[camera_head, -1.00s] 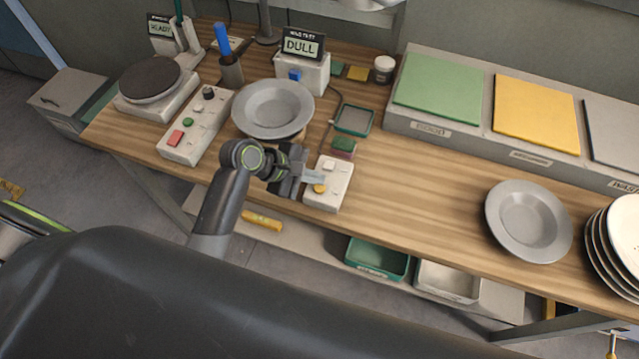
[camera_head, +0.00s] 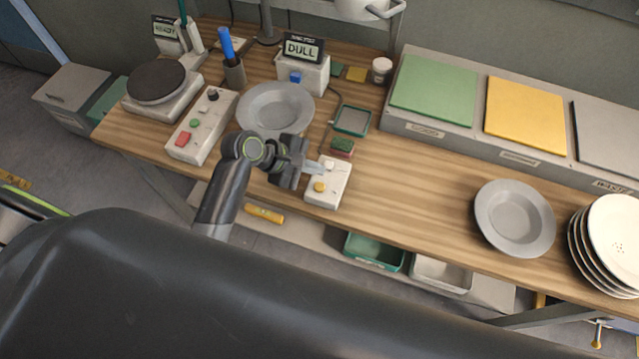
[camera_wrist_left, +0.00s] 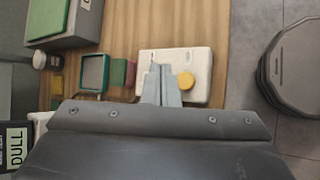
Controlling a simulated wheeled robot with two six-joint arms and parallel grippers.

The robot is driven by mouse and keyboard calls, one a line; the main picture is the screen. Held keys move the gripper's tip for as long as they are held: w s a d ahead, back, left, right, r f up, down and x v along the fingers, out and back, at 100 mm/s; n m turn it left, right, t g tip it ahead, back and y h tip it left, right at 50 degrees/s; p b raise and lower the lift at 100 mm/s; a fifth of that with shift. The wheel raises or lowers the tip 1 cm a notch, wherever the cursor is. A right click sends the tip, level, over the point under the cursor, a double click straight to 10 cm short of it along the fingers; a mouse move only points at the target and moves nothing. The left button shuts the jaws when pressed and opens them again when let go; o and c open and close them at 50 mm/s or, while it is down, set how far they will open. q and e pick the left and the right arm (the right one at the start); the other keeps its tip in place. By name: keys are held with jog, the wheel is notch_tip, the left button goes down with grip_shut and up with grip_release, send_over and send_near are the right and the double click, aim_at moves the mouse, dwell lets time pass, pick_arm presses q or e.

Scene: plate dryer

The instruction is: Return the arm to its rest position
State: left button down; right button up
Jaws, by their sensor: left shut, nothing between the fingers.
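My left gripper (camera_head: 318,172) is shut and empty. Its fingertips point right, at the near edge of the wooden table, by a small white box (camera_head: 327,190) with a white button and a yellow button. In the left wrist view the shut fingers (camera_wrist_left: 161,82) overlap the white box (camera_wrist_left: 205,63), left of its yellow button (camera_wrist_left: 187,81). I cannot tell if they touch it. The right gripper is not in view.
A grey plate (camera_head: 262,101) lies just behind the left gripper. A switch box (camera_head: 201,126) stands to its left, and a display box (camera_head: 301,74) reading DULL behind. Another grey plate (camera_head: 514,219) and stacked plates (camera_head: 616,236) are at right. The table's middle right is clear.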

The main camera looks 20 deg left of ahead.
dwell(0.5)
pick_arm(q)
jog(key=s+a+r+m+g+y, duration=0.1)
jog(key=s+a+m+y, duration=0.4)
jog(key=s+a+m, duration=0.45)
jog(key=s+a+r+m+y, duration=0.1)
jog(key=s+a+m+y, duration=0.4)
jog(key=s, duration=0.8)
notch_tip(320, 180, down, 30)
jog(key=a+g+h+b, duration=0.1)
jog(key=a+g+b, duration=0.15)
jog(key=b, duration=0.35)
jog(key=s+f+b, duration=0.3)
jog(key=s+f, duration=0.4)
jog(key=f, duration=0.4)
jog(key=s+d+f+b, duration=0.1)
jog(key=s+f+b, duration=0.2)
jog(key=s+f, duration=0.5)
notch_tip(320, 180, down, 4)
jog(key=shift+s+m, duration=0.25)
jog(key=shift+m, duration=0.1)
